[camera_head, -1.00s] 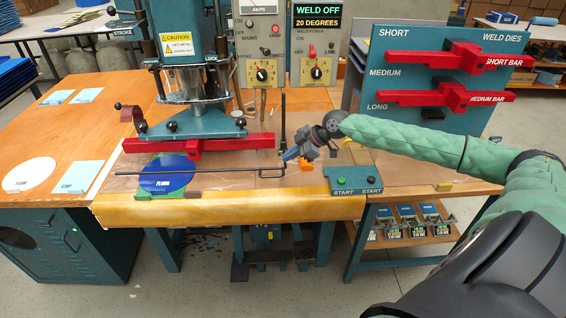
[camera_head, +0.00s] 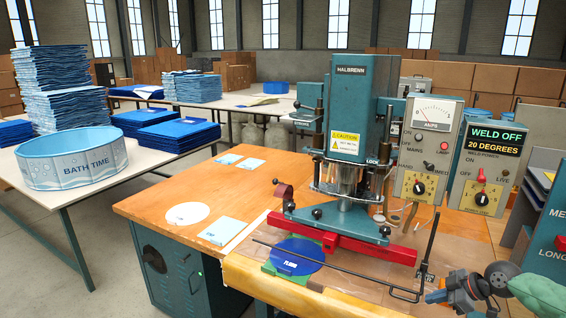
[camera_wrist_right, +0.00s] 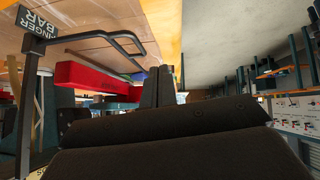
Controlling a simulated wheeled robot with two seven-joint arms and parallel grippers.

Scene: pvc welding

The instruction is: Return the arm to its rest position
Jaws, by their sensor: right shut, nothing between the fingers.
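My right gripper (camera_head: 438,296) is in the lower right corner of the head view, with the green-sleeved arm (camera_head: 540,292) behind it. It is shut and holds nothing. It is beside the black finger bar (camera_head: 335,271), whose long rod reaches left across the press bed; whether they touch is not clear. In the right wrist view the dark gripper body fills the bottom, and the finger bar (camera_wrist_right: 85,36) with its label is at upper left. My left gripper is out of view.
The teal welding press (camera_head: 351,120) stands over a red die (camera_head: 340,243) and a blue disc (camera_head: 297,256). Control boxes (camera_head: 428,150) stand right of it. The wooden bench (camera_head: 150,207) has free room at left. A blue pool (camera_head: 72,160) sits on a table further left.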

